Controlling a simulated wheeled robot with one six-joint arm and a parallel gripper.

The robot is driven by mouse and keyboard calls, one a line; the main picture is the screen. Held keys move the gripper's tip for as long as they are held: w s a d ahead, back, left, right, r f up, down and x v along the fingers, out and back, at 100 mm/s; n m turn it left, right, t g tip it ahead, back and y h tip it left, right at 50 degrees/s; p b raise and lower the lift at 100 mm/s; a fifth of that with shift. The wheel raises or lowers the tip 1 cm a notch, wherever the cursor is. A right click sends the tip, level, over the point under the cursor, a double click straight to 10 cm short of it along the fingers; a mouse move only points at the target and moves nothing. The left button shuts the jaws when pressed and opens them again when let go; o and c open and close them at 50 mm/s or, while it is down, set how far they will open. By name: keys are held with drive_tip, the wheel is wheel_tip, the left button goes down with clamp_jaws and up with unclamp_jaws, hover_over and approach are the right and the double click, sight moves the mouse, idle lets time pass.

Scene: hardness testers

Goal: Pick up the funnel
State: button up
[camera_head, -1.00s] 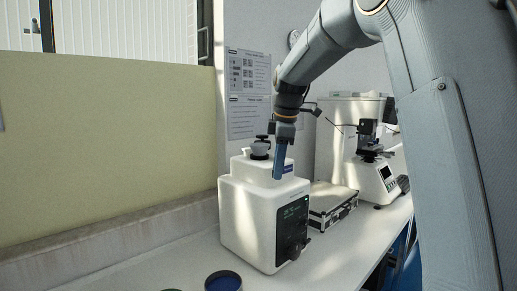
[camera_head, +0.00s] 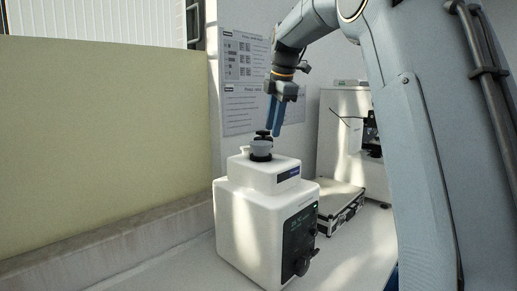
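The funnel looks to be the small pale grey cup (camera_head: 261,147) with black parts, standing on top of the white machine (camera_head: 243,222). My gripper (camera_head: 275,130) hangs from the arm above and slightly right of it, with its blue fingers pointing down. The fingertips are near the cup's black top, and I see no clear contact. The fingers nearly overlap in this view, so their opening is hard to read. Nothing shows held between them.
A silver-edged case (camera_head: 340,205) lies right of the machine. Behind it stands another white instrument (camera_head: 343,135), partly hidden by my arm. A wall with posters (camera_head: 243,80) is close behind the gripper. The bench (camera_head: 170,268) left of the machine is clear.

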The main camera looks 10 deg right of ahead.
sight(266, 143)
drive_tip(key=f, duration=0.2)
drive_tip(key=w+a+f+p, duration=0.1)
drive_tip(key=f, duration=0.1)
drive_tip(key=a+f+p, duration=0.1)
drive_tip(key=shift+w+f, duration=0.3)
drive_tip(key=shift+f, duration=0.1)
drive_tip(key=shift+w+f, duration=0.15)
drive_tip(key=shift+f, duration=0.25)
clamp_jaws()
